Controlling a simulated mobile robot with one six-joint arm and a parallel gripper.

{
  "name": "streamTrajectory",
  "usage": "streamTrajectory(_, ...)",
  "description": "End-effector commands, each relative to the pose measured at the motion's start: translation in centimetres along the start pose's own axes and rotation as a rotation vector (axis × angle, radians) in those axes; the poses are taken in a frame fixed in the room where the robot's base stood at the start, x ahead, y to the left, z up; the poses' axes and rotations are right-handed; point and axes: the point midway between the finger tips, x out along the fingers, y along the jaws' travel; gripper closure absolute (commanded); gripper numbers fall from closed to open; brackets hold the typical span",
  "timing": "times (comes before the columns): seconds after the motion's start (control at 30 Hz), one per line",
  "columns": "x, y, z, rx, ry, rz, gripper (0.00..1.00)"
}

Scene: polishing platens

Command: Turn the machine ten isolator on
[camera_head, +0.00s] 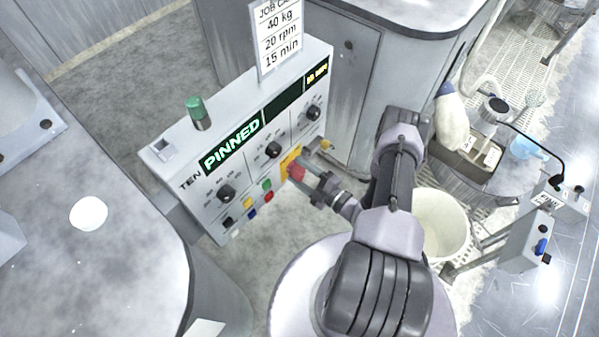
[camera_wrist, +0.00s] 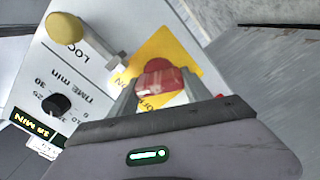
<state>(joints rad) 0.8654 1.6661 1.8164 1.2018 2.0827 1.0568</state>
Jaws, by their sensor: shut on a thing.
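The machine ten control panel (camera_head: 185,175) stands at the middle left in the head view, with the word TEN beside a lit display reading PINNED. Its isolator is a red handle (camera_head: 296,170) on a yellow plate (camera_head: 287,158). In the wrist view the red handle (camera_wrist: 161,79) sits between my two fingers, with the yellow plate (camera_wrist: 185,50) behind it. My gripper (camera_head: 310,180) is shut on the red handle. The handle's exact angle is hard to tell, as the fingers cover part of it and its markings.
A yellow-tipped LOCK lever (camera_wrist: 65,28) juts out close beside the isolator. Black knobs (camera_head: 273,149) and several coloured buttons (camera_head: 267,184) lie to its left. A job card (camera_head: 277,35) stands on top. A pale bucket (camera_head: 440,222) stands right of my arm.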

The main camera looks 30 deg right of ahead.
Motion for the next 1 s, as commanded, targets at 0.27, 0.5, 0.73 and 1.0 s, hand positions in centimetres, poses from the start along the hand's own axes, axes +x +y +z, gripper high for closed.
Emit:
streamTrajectory(0.27,-0.03,0.00,-0.04,0.173,0.000,-0.002,0.84)
streamTrajectory(0.5,-0.03,0.03,-0.03,0.257,0.000,-0.002,0.84)
streamTrajectory(0.73,-0.03,0.04,-0.03,0.286,0.000,-0.002,0.84)
streamTrajectory(1.0,-0.03,0.04,-0.03,0.289,0.000,-0.002,0.84)
